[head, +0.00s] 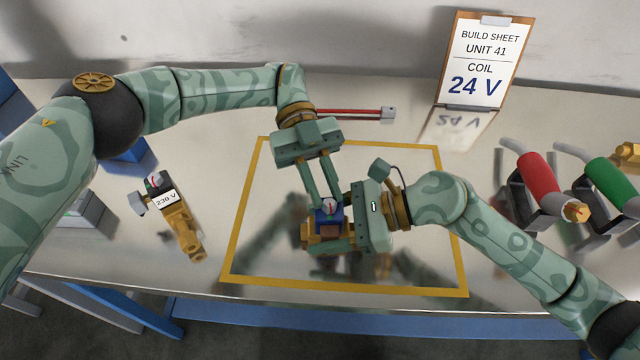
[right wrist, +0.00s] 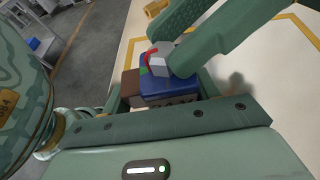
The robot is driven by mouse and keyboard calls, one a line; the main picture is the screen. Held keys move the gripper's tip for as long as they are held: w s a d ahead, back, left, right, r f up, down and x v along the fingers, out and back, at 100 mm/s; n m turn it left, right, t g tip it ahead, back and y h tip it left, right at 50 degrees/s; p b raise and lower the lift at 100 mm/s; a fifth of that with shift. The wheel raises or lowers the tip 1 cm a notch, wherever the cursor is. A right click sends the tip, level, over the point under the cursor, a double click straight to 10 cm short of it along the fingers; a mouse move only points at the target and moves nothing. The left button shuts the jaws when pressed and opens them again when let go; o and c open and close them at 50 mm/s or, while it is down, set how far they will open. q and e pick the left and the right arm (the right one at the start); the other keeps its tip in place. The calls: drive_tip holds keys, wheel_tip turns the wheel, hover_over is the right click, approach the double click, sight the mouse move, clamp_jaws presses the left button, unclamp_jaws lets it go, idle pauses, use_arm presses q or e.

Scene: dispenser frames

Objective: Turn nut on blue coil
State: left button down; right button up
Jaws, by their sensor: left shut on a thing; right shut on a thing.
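The blue coil (head: 329,217) stands inside the yellow outline, with a brown block (head: 327,231) at its side. On its top is a pale nut (head: 329,204) with red and green marks; it also shows in the right wrist view (right wrist: 158,64). My left gripper (head: 327,198) reaches down from above and is shut on the nut. My right gripper (head: 345,230) comes in from the right, its fingers low around the blue coil, which also shows in the right wrist view (right wrist: 168,88). What lies under the coil is mostly hidden.
A brass valve with a "230 V" coil (head: 166,198) lies at left. Red (head: 536,172) and green (head: 609,182) cylinders on dark stands are at right. A build sheet (head: 480,62) reads "COIL 24 V". A red bar (head: 350,113) lies behind. The mat's front left is clear.

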use_arm(q)
drive_tip(key=shift+w+d+f+m+y, duration=0.1)
drive_tip(key=shift+m+y, duration=0.4)
drive_tip(key=shift+y, duration=0.1)
drive_tip(key=c, duration=1.3)
unclamp_jaws()
drive_tip(key=shift+g, duration=0.3)
wheel_tip(320, 180, up, 10)
drive_tip(key=shift+r, duration=0.1)
